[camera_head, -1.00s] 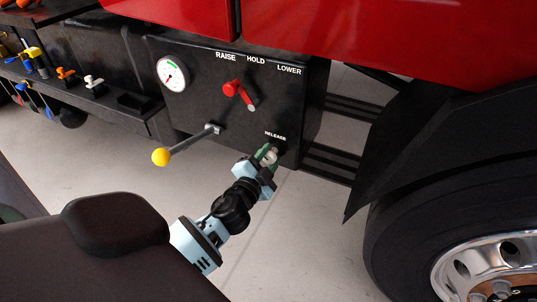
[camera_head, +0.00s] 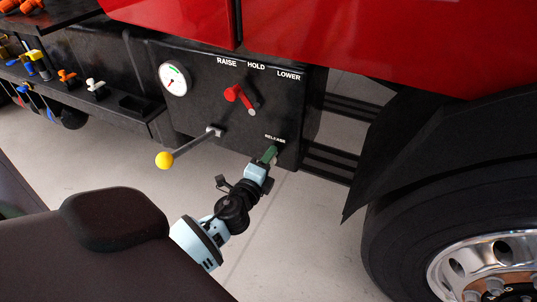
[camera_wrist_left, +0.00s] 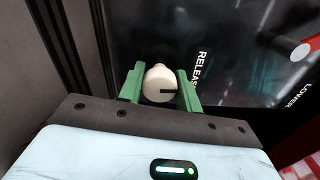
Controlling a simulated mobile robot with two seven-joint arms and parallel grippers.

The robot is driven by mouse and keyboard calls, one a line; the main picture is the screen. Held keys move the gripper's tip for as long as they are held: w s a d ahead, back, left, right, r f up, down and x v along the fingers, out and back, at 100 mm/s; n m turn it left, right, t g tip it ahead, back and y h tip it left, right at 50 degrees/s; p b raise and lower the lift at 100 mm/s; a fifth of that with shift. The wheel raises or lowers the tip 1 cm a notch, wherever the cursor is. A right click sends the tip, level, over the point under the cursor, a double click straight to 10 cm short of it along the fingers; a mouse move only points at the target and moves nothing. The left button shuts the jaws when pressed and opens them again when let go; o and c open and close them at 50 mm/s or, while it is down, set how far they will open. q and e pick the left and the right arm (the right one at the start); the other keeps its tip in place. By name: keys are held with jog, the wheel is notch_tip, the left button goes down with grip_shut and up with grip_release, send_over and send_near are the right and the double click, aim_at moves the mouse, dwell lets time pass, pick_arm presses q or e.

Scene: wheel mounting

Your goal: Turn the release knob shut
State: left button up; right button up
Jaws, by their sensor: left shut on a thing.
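The release knob (camera_wrist_left: 159,85) is cream-white and round with a dark index mark. In the left wrist view it sits between the two green fingers of my left gripper (camera_head: 270,154), which is shut on it. In the head view the fingers reach up to the panel just under the RELEASE label (camera_head: 275,139), and they hide the knob. The wrist view shows the RELEASE lettering (camera_wrist_left: 199,70) to the right of the knob. My right gripper is not in view.
The black control panel (camera_head: 205,100) carries a round gauge (camera_head: 173,79), a red lever (camera_head: 237,95) and a yellow-tipped handle (camera_head: 164,160) left of my left arm. A large wheel (camera_head: 455,225) stands at right. Floor between is clear.

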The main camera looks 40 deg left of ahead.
pick_arm(q)
jog(key=shift+m, duration=0.4)
jog(key=o, duration=1)
jog(key=v, duration=0.7)
jog(key=shift+s, duration=0.4)
